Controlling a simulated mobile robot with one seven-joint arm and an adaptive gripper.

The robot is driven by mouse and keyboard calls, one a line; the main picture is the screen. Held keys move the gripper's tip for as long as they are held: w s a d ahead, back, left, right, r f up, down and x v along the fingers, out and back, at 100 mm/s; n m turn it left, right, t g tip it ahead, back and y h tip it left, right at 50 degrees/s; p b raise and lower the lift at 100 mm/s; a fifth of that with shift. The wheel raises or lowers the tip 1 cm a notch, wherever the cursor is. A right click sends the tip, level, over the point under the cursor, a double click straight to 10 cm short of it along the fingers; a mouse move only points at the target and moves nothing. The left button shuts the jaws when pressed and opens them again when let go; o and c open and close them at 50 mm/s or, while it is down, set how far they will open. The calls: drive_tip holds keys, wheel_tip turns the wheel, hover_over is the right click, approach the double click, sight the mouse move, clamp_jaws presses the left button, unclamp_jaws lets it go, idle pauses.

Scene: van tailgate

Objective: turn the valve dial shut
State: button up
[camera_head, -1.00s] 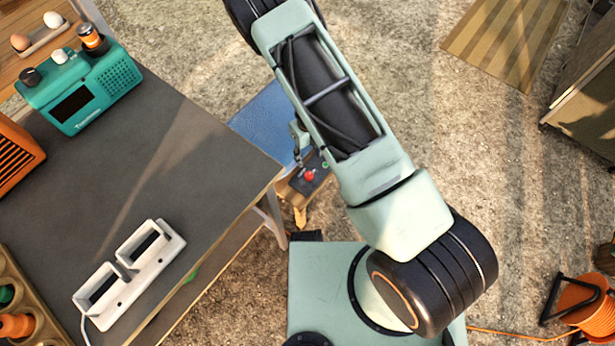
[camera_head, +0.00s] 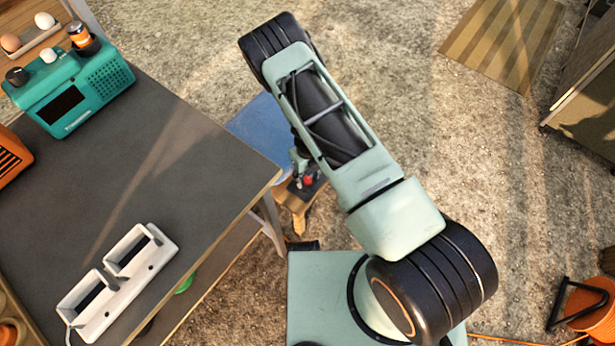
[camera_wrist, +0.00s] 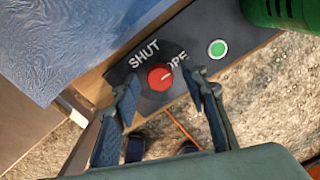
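The valve dial is a small round red knob (camera_wrist: 160,77) on a dark panel (camera_wrist: 150,103) lettered SHUT and OPE, the last letter or letters covered by my finger. Its white mark points up and right, toward the OPE lettering. In the wrist view, my gripper (camera_wrist: 164,82) is open, with one dark finger on each side of the dial; I cannot tell whether either touches it. In the head view the red dial (camera_head: 308,181) shows small beside my gripper (camera_head: 301,170), and my arm hides part of the panel.
A green button (camera_wrist: 217,48) sits right of the dial, with a dark green object (camera_wrist: 280,12) beyond. A blue surface (camera_wrist: 60,40) lies left. In the head view, a grey-topped table (camera_head: 150,160) stands left, bearing a teal radio (camera_head: 70,95) and a white two-slot holder (camera_head: 120,285).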

drive_tip(key=shift+c, duration=0.4)
clamp_jaws()
drive_tip(key=shift+n, duration=0.3)
drive_tip(key=n+b, duration=0.1)
drive_tip(key=n, duration=0.2)
drive_tip(key=shift+n, duration=0.3)
drive_tip(key=n+b, duration=0.1)
drive_tip(key=n, duration=0.3)
drive_tip(key=shift+b, duration=0.4)
drive_tip(key=n+b, duration=0.1)
drive_tip(key=n, duration=0.4)
drive_tip(key=shift+n+b, duration=0.45)
drive_tip(key=shift+n, duration=1.55)
